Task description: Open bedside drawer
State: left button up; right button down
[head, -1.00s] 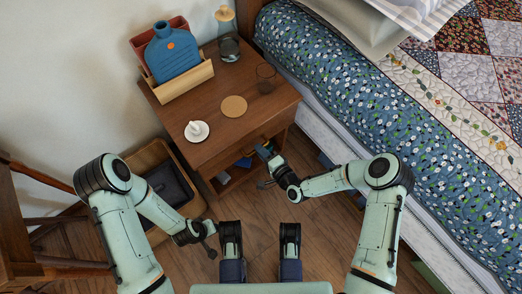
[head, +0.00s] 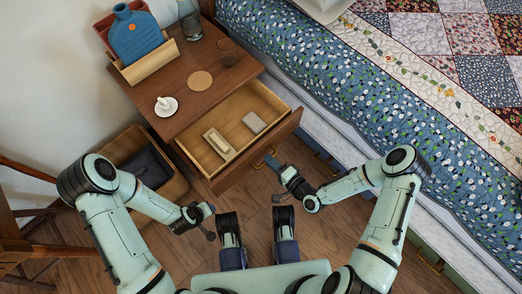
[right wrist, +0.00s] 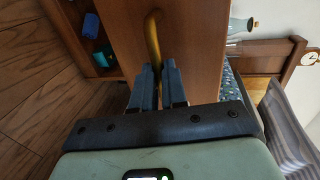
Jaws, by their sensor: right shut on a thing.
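The wooden bedside table (head: 178,83) stands against the wall beside the bed. Its top drawer (head: 249,159) is pulled well out and shows a light wooden inside. A small tan box (head: 219,143) and a grey block (head: 254,122) lie in it. My right gripper (head: 274,164) is at the drawer front, shut on the brass drawer handle (right wrist: 153,40), which shows between its fingers in the right wrist view. My left gripper (head: 205,222) is low in front of the table, touching nothing that I can see; its fingers are too small to read.
The bed (head: 350,95) runs along the table's right side.

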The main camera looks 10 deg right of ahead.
pick_arm(q)
jog(key=shift+w+d+r, duration=0.15)
jog(key=shift+w+r, duration=0.2)
jog(key=shift+r, duration=0.15)
pick_arm(e)
jog(key=shift+f+v, duration=0.2)
jog(key=shift+v, duration=0.85)
jog(key=shift+f+v, duration=0.25)
jog(key=shift+v, duration=0.75)
jog(key=shift+s, duration=0.1)
jog(key=c, duration=1.2)
grip_release()
jog(key=shift+o, duration=0.2)
pick_arm(q)
jog(key=shift+g+h, duration=0.3)
jog(key=shift+g, duration=0.1)
jog(key=s+p, duration=0.1)
jog(key=s+d+r, duration=0.1)
jog(key=s+r+p, duration=0.1)
jog(key=shift+s+d+r+p, duration=0.15)
jog(key=shift+s+d+p, duration=0.1)
jog(key=shift+d+p, duration=0.15)
pick_arm(e)
jog(key=v, duration=1.3)
jog(key=shift+s+d, duration=0.1)
